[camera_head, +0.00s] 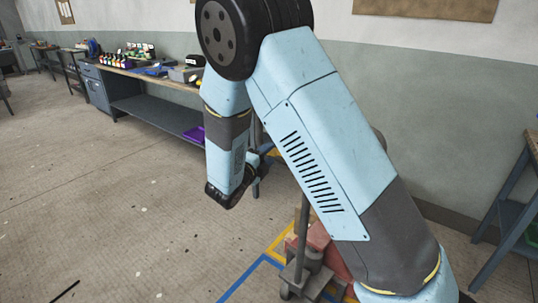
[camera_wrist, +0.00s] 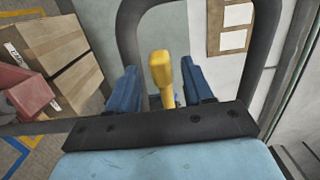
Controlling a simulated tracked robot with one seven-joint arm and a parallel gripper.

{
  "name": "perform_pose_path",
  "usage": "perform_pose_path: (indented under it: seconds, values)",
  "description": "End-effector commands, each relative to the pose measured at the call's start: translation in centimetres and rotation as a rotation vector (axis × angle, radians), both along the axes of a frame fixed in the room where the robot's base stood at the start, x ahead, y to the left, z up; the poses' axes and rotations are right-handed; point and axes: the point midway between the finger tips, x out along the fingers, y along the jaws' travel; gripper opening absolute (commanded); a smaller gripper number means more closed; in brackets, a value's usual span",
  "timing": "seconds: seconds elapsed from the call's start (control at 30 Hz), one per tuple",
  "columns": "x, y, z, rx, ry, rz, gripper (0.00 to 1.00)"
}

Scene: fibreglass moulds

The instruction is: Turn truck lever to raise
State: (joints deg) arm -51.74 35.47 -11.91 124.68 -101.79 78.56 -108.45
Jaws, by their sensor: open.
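In the wrist view the yellow lever (camera_wrist: 162,72) stands between the two blue fingers of my gripper (camera_wrist: 158,68). The fingers are open, with a visible gap on either side of the lever. A dark grey looped handle (camera_wrist: 128,30) of the truck frames the lever and fingers. In the head view my arm covers much of the truck. A grey post (camera_head: 302,228) and red part (camera_head: 322,240) show low behind the arm. My gripper's fingers cannot be made out there.
In the wrist view, cardboard boxes (camera_wrist: 55,50) are at left, beside a red part (camera_wrist: 30,93). In the head view a workbench (camera_head: 155,75) stands along the wall and another table (camera_head: 510,205) is at right. Floor at left is mostly clear, and blue tape (camera_head: 243,278) marks the floor.

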Motion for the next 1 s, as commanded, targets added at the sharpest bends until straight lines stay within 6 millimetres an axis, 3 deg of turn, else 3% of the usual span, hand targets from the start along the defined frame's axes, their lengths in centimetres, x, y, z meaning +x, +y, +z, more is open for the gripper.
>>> perform_pose_path:
  seconds: [0.2,0.5,1.0]
  values:
    - [1.10,-0.73,-0.01,0.000,0.000,0.000,0.51]
    - [1.20,-0.83,-0.01,0.000,0.000,0.000,0.50]
    - [1.19,-0.86,0.00,0.000,0.000,-0.001,0.02]
